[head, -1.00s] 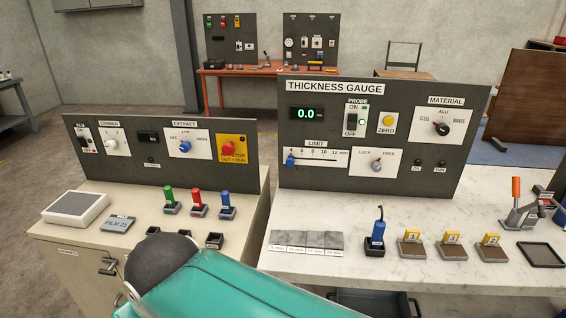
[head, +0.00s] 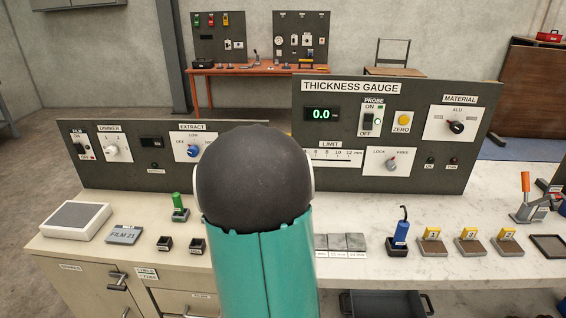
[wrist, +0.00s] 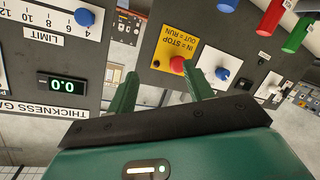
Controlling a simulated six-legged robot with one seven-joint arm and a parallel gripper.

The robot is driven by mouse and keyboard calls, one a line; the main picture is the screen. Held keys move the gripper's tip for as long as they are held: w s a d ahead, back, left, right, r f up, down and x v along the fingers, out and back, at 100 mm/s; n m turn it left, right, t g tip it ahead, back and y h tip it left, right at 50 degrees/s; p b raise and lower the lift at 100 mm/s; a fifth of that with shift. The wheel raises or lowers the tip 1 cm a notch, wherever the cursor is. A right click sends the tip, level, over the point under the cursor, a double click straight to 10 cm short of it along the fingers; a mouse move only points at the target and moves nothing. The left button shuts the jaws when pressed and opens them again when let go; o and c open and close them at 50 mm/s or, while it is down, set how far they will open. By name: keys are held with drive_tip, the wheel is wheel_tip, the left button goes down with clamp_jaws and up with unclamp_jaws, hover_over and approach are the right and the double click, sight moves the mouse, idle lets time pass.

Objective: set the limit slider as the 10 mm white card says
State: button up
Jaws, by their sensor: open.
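The limit slider's blue knob (wrist: 85,17) shows near the top left of the upside-down wrist view, beside the LIMIT label. In the head view the LIMIT scale (head: 337,155) is partly visible; my arm hides its low end and the knob. The LOCK/FREE knob (head: 391,163) is right of the scale. Grey slabs (head: 355,242) with white labels lie on the bench, partly hidden by my arm; I cannot read which is 10 mm.
The thickness gauge panel (head: 470,170) reads 0.0. The red stop button (wrist: 178,65) on its yellow plate is near the fingers. A blue probe (head: 399,236) and several yellow-tagged blocks (head: 431,238) stand on the right bench. The extract panel (head: 75,175) is at left.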

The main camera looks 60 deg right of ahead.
drive_tip(key=s+d+f+g+h, duration=0.1)
drive_tip(key=s+d+f+h, duration=0.3)
drive_tip(key=s+d, duration=0.5)
drive_tip(key=shift+n, duration=0.3)
drive_tip(key=x, duration=1.4)
drive_tip(key=shift+s+d+r, duration=0.15)
drive_tip(key=shift+s+r, duration=0.05)
drive_tip(key=shift+s, duration=0.05)
drive_tip(key=shift+c, duration=0.2)
